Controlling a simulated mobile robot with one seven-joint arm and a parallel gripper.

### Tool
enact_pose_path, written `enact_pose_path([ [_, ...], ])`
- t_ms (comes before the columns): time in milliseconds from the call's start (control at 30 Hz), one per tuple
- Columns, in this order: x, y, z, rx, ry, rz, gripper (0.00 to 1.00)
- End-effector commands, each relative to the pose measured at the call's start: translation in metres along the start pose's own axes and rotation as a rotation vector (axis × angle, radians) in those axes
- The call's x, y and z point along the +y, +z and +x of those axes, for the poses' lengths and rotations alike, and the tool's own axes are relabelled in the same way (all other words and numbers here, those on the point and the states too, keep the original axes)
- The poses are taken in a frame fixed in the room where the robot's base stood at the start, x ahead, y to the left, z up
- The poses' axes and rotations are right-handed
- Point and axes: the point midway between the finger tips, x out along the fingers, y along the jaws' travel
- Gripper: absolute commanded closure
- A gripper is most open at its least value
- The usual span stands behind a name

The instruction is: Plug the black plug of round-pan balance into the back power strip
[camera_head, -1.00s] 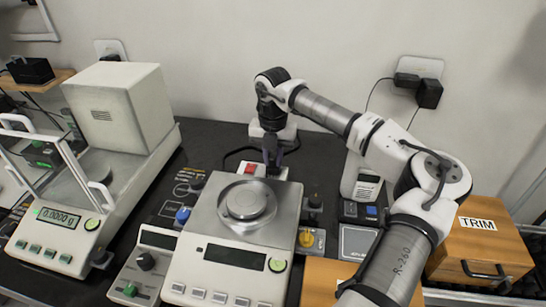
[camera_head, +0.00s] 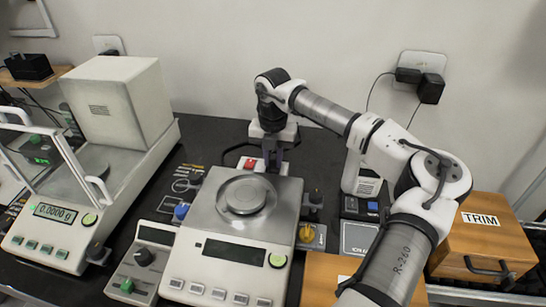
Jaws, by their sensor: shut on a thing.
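The round-pan balance (camera_head: 228,226) stands in the middle of the dark table, with its round steel pan (camera_head: 246,195) empty and its display dark. My gripper (camera_head: 272,160) points down just behind it. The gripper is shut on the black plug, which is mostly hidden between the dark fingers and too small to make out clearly. A black cord (camera_head: 232,149) loops on the table left of the gripper. A red switch (camera_head: 250,163) on a pale block, seemingly the back power strip, shows beside the fingers. The balance hides most of the strip, and its sockets cannot be seen.
A larger balance with a draft shield (camera_head: 120,105) stands at left, reading 0.0000 g. A small control box (camera_head: 146,262) is at front left. A wooden TRIM box (camera_head: 480,235) is at right. A wall outlet (camera_head: 420,66) holds black adapters. Bare table lies behind the gripper.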

Motion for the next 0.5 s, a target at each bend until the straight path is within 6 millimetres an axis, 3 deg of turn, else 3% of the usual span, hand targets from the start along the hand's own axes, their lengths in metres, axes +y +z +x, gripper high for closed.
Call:
enact_pose_path([
  [133, -0.0002, -0.0004, 0.0010, 0.002, -0.001, 0.000, 1.00],
  [167, -0.0002, -0.0004, 0.0011, 0.002, -0.001, 0.000, 0.78],
  [333, -0.0002, -0.0004, 0.0012, 0.002, -0.001, 0.000, 0.56],
  [500, -0.0002, -0.0003, 0.0009, 0.002, -0.001, 0.000, 0.55],
])
